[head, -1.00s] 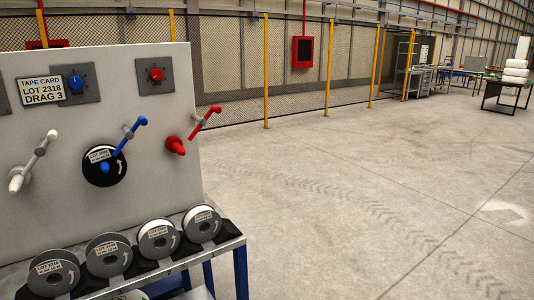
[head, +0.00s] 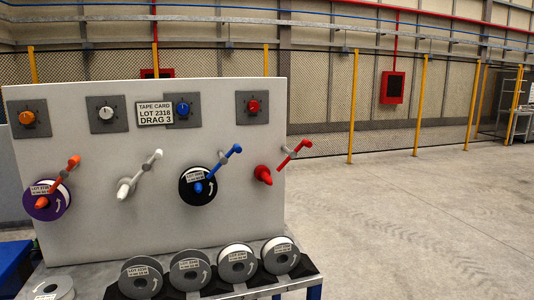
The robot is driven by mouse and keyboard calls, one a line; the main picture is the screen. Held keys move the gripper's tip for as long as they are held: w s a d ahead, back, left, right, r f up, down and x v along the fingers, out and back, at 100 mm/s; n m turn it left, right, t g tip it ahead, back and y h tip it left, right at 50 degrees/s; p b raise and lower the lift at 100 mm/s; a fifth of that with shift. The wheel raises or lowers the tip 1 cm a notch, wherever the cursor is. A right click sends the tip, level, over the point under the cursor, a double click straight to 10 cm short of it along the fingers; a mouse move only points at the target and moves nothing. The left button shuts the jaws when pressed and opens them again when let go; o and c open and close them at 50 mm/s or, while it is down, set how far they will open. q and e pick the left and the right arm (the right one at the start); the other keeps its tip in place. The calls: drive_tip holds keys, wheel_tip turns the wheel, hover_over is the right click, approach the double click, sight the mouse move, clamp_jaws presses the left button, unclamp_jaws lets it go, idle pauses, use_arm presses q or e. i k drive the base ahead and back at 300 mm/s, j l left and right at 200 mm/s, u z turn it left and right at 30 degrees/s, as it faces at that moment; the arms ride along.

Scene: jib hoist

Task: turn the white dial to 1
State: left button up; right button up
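The white dial (head: 106,113) sits on a dark square plate near the top of the grey upright panel (head: 130,222), second from the left. Its marks are too small to read. An orange dial (head: 27,117) is to its left. A blue dial (head: 183,108) and a red dial (head: 253,106) are to its right. A card (head: 155,113) reading "TAPE CARD LOT 2318 DRAG 3" is between the white and blue dials and partly covers the blue dial's plate. Neither of my grippers is in view.
Below the dials, orange, white (head: 140,174), blue and red crank arms stick out of the panel. A purple spool (head: 60,207) and a black spool (head: 207,196) are mounted there. Several grey spools (head: 190,270) stand along the bench front. Floor at right is clear.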

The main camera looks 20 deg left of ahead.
sight(106, 112)
drive_tip(key=u, duration=1.45)
